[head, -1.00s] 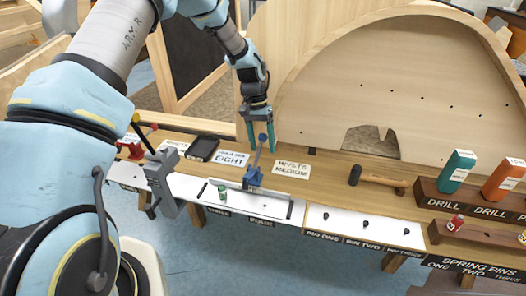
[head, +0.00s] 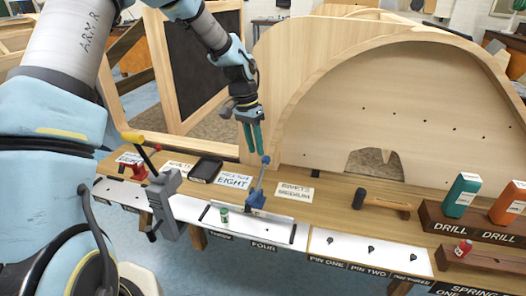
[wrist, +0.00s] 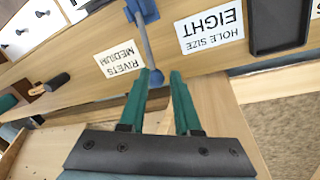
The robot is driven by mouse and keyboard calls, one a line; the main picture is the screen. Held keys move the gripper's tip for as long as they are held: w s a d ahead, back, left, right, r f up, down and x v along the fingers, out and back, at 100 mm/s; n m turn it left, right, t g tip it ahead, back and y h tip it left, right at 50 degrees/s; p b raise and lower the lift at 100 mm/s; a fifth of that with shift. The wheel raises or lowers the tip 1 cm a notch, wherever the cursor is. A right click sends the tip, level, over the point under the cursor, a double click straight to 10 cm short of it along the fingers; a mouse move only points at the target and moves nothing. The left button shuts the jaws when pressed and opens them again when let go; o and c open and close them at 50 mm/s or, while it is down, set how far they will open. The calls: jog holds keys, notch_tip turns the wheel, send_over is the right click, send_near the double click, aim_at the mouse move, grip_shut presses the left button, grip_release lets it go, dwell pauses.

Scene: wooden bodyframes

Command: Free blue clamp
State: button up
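The blue clamp (head: 257,198) stands on the white strip labelled FOUR at the front of the wooden bench. Its grey lever rises nearly upright to a blue ball end in the head view. My gripper (head: 254,151) points down just above and slightly left of that ball, with green fingers apart and nothing held. In the wrist view, the clamp's blue body (wrist: 146,11) is at the top. Its lever runs down to the ball, close to the left fingertip of my open gripper (wrist: 163,74). Whether they touch I cannot tell.
A small green cylinder (head: 224,214) stands left of the clamp. A grey press (head: 166,198) is further left. A black tray (head: 206,170), a HOLE SIZE EIGHT card (head: 235,178) and a RIVETS MEDIUM card (head: 294,191) lie behind. A hammer (head: 382,203) and wooden arch panel (head: 400,110) are right.

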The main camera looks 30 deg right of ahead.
jog(key=a+r+m, duration=0.1)
jog(key=r, duration=0.1)
jog(key=s+a+r+m+t+h+p, duration=0.1)
jog(key=r+m, duration=0.1)
jog(key=s+a+r+m, duration=0.1)
jog(key=m, duration=0.1)
jog(key=shift+s+r+t+h, duration=0.1)
jog(key=shift+r+t+h, duration=0.3)
jog(key=shift+c, duration=1.4)
jog(key=s+r+m, duration=0.1)
jog(key=s+a+r+m+h+p, duration=0.1)
jog(key=m, duration=0.1)
jog(key=s+r+m+t, duration=0.1)
jog(key=shift+s+a+r+m+h, duration=0.2)
jog(key=shift+s+r+m+h, duration=0.1)
jog(key=shift+s+m, duration=0.1)
grip_shut()
jog(key=b, duration=0.2)
send_over(263, 167)
jog(key=s, duration=0.1)
jog(key=shift+m, duration=0.3)
jog(key=f, duration=1)
jog(key=shift+a+f, duration=0.2)
jog(key=shift+f, duration=0.1)
jog(key=shift+w+d+f+p, duration=0.2)
jog(key=shift+w+f+p, duration=0.1)
jog(key=shift+w+f, duration=0.1)
jog(key=shift+r+p, duration=0.15)
jog(key=shift+p, duration=0.4)
